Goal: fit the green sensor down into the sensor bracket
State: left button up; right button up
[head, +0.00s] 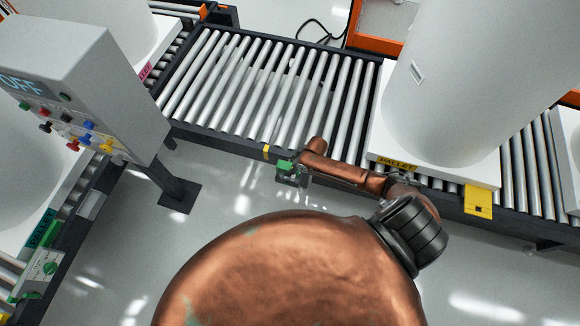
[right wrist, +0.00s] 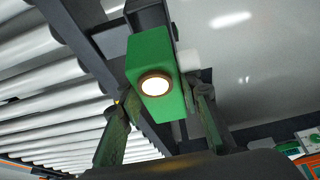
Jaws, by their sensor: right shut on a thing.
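The green sensor (head: 284,165) is by the front rail of the roller conveyor, close to a yellow mark on it. In the right wrist view the sensor (right wrist: 150,50) is a green block with a round, bright lens facing the camera. My right gripper (head: 294,168) is shut on it, with a finger on each side in the right wrist view (right wrist: 160,108). A small grey part, perhaps the sensor bracket (head: 291,181), shows just below the sensor at the conveyor's edge. I cannot tell whether the sensor touches it or sits in it. My left gripper is not in view.
The roller conveyor (head: 235,85) runs behind the sensor. A white tank on a pallet (head: 440,172) stands on the rollers at the right. A control box showing OFF (head: 85,85) stands at the left. Open floor lies in front of the conveyor.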

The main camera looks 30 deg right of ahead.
jog(key=shift+f+b, duration=1)
jog(key=shift+f, duration=0.85)
jog(key=shift+p, duration=0.5)
jog(key=shift+f+b, duration=1.05)
jog(key=shift+f, duration=0.35)
dwell(0.3)
jog(key=o, duration=1.3)
jog(key=v, duration=1.2)
